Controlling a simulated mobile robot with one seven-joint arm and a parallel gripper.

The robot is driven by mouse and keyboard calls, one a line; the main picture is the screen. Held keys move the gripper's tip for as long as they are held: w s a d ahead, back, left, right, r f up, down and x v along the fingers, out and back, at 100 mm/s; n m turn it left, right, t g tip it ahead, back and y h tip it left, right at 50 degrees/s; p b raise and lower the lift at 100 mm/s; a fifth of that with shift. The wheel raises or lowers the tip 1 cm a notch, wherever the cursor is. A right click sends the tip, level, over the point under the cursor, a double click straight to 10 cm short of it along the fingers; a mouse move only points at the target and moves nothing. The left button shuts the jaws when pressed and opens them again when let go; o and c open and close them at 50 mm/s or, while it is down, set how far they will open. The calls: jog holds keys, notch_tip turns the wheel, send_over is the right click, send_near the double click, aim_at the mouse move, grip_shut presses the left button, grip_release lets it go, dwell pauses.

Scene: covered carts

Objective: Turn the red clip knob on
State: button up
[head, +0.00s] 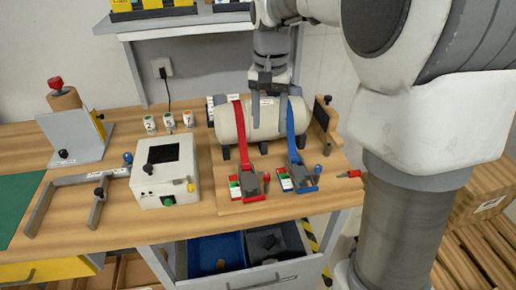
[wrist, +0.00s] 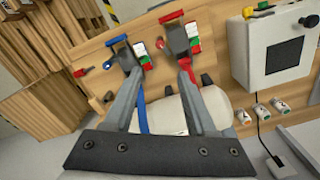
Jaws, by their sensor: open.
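The red clip (head: 250,184) sits on the wooden board at the front end of a red strap (head: 241,135). The small red knob (head: 266,178) stands just right of that clip. In the wrist view the knob (wrist: 161,44) shows left of the red clip (wrist: 178,38), beyond the fingertips. A white, green and red label (head: 235,188) lies beside the clip. My gripper (head: 269,112) is open and empty, pointing down over the white cylinder, apart from the knob. In the wrist view its two fingers (wrist: 161,72) are spread.
A blue clip (head: 299,176) with a blue strap (head: 291,120) and blue knob (head: 318,168) is close on the right. A white box (head: 163,182) is left. A red-handled item (head: 349,174) lies at the right edge.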

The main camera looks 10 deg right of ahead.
aim_at(267, 175)
notch_tip(267, 175, down, 17)
jog(key=shift+r+b, duration=0.15)
jog(key=shift+b, duration=0.75)
grip_shut()
